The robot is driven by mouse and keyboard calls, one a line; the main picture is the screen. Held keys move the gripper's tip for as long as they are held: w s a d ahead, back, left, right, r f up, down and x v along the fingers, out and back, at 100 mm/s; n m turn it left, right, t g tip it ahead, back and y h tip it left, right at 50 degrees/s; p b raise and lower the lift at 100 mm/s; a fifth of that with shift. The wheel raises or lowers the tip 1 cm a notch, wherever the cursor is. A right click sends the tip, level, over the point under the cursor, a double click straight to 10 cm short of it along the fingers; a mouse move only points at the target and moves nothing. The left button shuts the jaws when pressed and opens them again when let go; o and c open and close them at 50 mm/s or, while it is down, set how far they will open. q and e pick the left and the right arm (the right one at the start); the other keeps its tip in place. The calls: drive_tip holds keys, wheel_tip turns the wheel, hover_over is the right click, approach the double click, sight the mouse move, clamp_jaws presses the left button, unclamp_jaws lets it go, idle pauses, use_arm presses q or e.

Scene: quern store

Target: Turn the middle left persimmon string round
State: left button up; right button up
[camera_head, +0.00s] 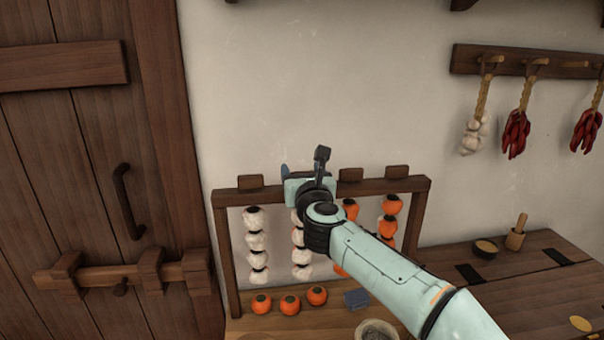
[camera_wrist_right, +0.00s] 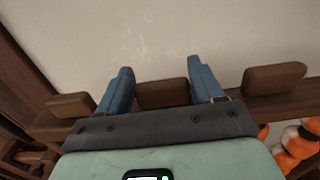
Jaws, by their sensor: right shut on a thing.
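The middle left persimmon string (camera_head: 300,255) hangs from the wooden rack (camera_head: 226,262), mostly pale white toward me, its top hidden behind my right gripper (camera_head: 303,184). In the wrist view my right gripper (camera_wrist_right: 160,70) has its blue fingers on either side of a wooden block (camera_wrist_right: 162,95) on the rack's top bar, shut on it; this block stands where the middle left string hangs. The left string (camera_head: 255,240) is white. The middle right string (camera_head: 351,210), partly behind my arm, and the right string (camera_head: 389,228) show orange. My left gripper is out of view.
Three loose persimmons (camera_head: 290,305) and a blue block (camera_head: 357,299) lie below the rack. A wooden door (camera_head: 75,150) is at the left. Garlic and chillies (camera_head: 517,130) hang on the wall.

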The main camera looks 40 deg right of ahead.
drive_tip(key=o, duration=1)
drive_tip(key=shift+c, duration=0.2)
use_arm(q)
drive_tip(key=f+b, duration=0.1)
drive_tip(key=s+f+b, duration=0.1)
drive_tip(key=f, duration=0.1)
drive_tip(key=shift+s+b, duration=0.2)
drive_tip(key=shift+b, duration=0.15)
use_arm(e)
drive_tip(key=v, duration=1.3)
drive_tip(key=shift+s, duration=0.2)
drive_tip(key=shift+a, duration=0.1)
